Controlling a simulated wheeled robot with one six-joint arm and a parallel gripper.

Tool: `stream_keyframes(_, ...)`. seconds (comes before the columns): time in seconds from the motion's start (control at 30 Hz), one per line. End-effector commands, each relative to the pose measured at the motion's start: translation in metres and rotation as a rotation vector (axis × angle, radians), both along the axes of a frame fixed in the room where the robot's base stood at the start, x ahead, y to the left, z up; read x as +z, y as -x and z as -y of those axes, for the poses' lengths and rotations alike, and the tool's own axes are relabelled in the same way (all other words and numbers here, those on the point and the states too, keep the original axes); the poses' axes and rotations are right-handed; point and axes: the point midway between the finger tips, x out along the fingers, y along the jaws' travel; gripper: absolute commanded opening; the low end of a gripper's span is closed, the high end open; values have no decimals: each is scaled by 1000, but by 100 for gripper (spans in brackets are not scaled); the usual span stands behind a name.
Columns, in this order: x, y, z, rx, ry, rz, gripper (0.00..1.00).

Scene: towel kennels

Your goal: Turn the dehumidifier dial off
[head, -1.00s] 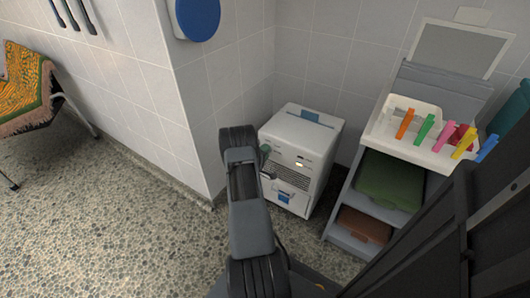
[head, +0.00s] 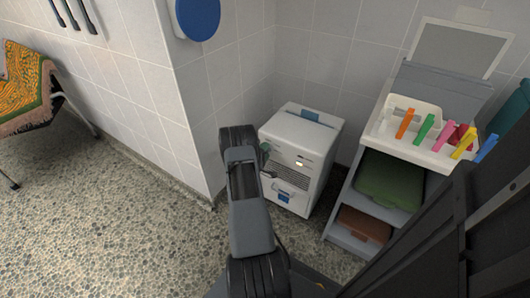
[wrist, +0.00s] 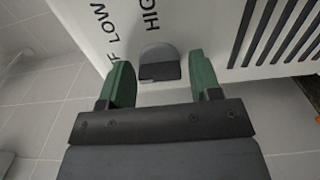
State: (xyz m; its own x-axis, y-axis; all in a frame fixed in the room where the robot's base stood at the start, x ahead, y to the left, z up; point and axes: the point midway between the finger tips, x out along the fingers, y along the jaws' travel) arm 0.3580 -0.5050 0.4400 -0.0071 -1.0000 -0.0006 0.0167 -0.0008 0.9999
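The dehumidifier (head: 312,135) is a white box on the floor in the wall corner, with a vented front. In the wrist view its front panel (wrist: 210,25) carries the printed words LOW and HIGH, and a letter F partly hidden by a finger. The dial (wrist: 158,60) is a small grey knob with a dark face. My gripper (wrist: 162,80) is open, its two green fingers on either side of the dial with gaps visible. In the head view my gripper (head: 266,160) is at the dehumidifier's front left, mostly hidden behind my arm.
A wall corner (head: 190,120) is close on the left. The pebbled floor (head: 100,215) at left is clear.

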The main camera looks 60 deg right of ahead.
Motion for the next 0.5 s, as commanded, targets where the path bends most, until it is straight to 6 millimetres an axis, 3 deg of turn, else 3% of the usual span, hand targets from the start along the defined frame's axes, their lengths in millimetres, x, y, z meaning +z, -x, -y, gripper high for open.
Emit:
stream_keyframes(0.1,0,0,0,0,0,1,68)
stream_keyframes(0.33,0,0,0,0,0,1,68)
stream_keyframes(0.5,2,-1,-15,2,-1,0,68)
